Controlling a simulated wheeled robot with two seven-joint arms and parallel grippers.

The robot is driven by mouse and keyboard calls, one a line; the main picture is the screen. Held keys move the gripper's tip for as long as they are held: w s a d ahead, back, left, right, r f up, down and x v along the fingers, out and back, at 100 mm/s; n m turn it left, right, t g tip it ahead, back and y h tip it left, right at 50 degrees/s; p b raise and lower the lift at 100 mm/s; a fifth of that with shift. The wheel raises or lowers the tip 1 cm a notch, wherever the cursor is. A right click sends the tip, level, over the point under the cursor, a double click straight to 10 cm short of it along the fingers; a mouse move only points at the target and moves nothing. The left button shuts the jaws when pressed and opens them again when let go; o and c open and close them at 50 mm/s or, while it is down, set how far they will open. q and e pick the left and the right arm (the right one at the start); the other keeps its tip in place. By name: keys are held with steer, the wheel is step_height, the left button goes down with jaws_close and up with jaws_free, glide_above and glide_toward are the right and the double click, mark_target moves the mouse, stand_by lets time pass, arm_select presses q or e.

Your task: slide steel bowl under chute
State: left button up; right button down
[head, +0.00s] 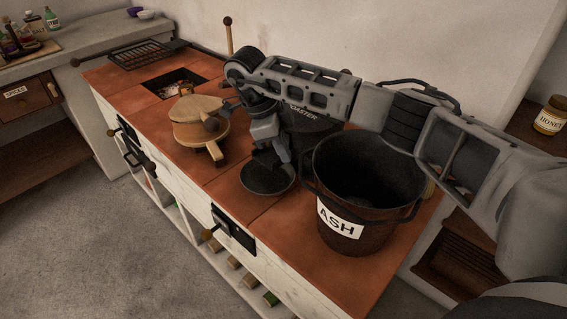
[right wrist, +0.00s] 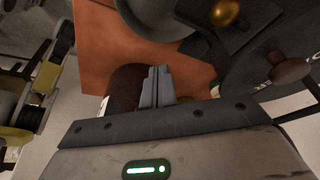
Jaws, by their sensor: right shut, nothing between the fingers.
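The steel bowl (head: 267,181) is a round, shallow dark-grey dish on the red tiled top, left of the ash bucket. My right gripper (head: 285,156) is shut and empty, pointing down just above the bowl's far right side; I cannot tell whether it touches the rim. In the right wrist view, the shut fingers (right wrist: 157,86) point toward a grey curved form (right wrist: 158,16), which looks like the bowl. A dark, partly lettered body (head: 318,124) stands behind my arm. I cannot make out the chute, which may be hidden there.
A large ash bucket (head: 345,222) stands close on the right. A round wooden piece with a handle (head: 198,108) lies left of the bowl. Farther left are a dark opening (head: 168,84) and a rack (head: 141,54). The tile in front of the bowl is clear.

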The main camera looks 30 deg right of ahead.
steer(key=x, duration=0.8)
steer(key=shift+f, duration=0.2)
steer(key=shift+a, duration=0.15)
